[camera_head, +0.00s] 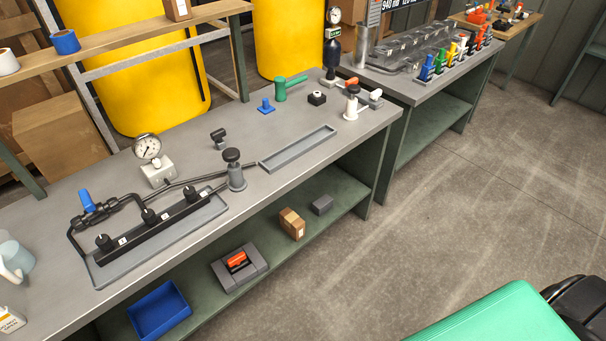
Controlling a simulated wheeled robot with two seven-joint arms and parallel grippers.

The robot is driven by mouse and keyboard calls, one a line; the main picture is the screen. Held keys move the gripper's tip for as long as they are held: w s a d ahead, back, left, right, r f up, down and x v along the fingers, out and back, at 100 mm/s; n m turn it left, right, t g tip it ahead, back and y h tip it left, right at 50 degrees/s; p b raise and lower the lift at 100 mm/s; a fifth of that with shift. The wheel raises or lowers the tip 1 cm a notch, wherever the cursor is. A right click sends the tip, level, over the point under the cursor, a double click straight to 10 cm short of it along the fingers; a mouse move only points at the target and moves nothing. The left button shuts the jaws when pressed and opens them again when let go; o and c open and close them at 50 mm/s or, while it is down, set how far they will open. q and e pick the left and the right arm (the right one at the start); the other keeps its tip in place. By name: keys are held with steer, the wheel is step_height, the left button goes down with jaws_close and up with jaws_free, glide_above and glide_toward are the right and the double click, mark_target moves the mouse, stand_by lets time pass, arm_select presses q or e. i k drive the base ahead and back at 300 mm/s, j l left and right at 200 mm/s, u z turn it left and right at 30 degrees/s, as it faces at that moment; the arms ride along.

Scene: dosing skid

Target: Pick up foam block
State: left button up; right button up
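Neither of my grippers shows.
A blue tray (160,310) stands at the shelf's left. The workbench top (290,190) overhangs the shelf and holds a gauge (148,148), a valve manifold (150,225) and a shallow grey tray (298,148).

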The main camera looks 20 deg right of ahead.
mark_target(322, 205)
steer(key=i+l, duration=0.15)
steer(key=l, duration=0.2)
steer(key=i+l, duration=0.15)
steer(key=l, duration=0.15)
steer(key=i+l, duration=0.2)
steer(key=l, duration=0.15)
steer(key=i+l, duration=0.15)
steer(key=l, duration=0.15)
steer(key=u, duration=0.05)
